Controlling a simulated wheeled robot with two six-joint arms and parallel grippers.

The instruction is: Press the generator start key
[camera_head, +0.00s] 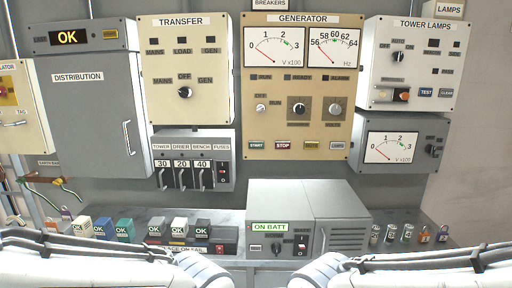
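The generator panel (295,120) is a tan box on the wall in the upper middle. Its green key marked START (257,145) is at the panel's lower left, beside a red STOP key (283,145). Nothing covers the START key. Above are two gauges (274,48) with needles at the low end, and a small OFF/RUN switch (260,108). My two arms cross the bottom of the picture, well below the panel. Neither gripper shows.
A grey unit reading ON BATT (270,227) stands on the shelf below the panel. Fuse switches (182,163) are to its upper left. The space before the generator panel is clear.

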